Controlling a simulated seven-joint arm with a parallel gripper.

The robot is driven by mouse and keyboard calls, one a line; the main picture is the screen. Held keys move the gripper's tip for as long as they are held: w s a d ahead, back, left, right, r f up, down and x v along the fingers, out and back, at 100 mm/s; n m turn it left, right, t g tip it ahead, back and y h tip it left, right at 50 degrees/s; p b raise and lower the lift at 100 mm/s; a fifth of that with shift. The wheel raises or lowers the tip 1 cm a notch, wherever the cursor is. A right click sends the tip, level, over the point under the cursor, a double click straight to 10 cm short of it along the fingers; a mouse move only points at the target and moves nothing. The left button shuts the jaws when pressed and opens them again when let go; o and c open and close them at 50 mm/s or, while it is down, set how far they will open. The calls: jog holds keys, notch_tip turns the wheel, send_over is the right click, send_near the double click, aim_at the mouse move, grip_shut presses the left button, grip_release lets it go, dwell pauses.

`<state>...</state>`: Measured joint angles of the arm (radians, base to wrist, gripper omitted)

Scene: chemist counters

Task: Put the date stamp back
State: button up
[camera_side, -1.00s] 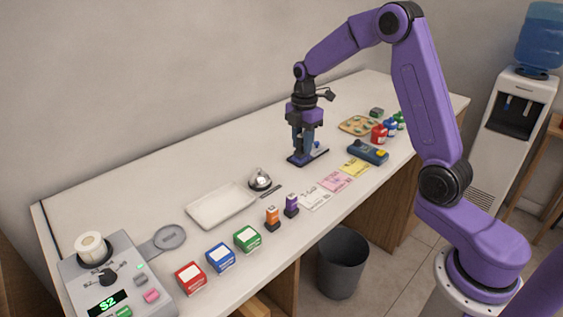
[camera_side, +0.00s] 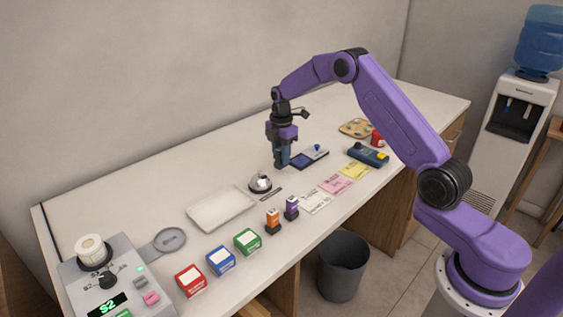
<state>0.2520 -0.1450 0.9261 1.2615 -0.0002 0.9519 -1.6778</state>
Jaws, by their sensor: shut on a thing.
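My gripper (camera_side: 282,164) points straight down above the counter, behind the silver bell and just left of a dark flat pad (camera_side: 303,160). It is shut on a dark blue-grey thing, which I take to be the date stamp (camera_side: 282,153). The fingers hide most of it, and its lower end looks a little above the counter. The pad has a blue inset and a small blue knob at its far right end. An orange stamp (camera_side: 273,222) and a purple stamp (camera_side: 291,208) stand upright near the front edge.
The silver bell (camera_side: 260,183) and a white tray (camera_side: 221,209) are nearby. Paper slips (camera_side: 335,184) and a dark blue device (camera_side: 368,155) lie to the right. Red, blue and green boxes (camera_side: 220,260) line the front left. The back of the counter (camera_side: 190,165) is clear.

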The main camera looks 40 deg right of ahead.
jog(key=shift+f, duration=1.45)
jog(key=shift+f, duration=0.15)
jog(key=o, duration=0.9)
jog(key=shift+c, duration=0.2)
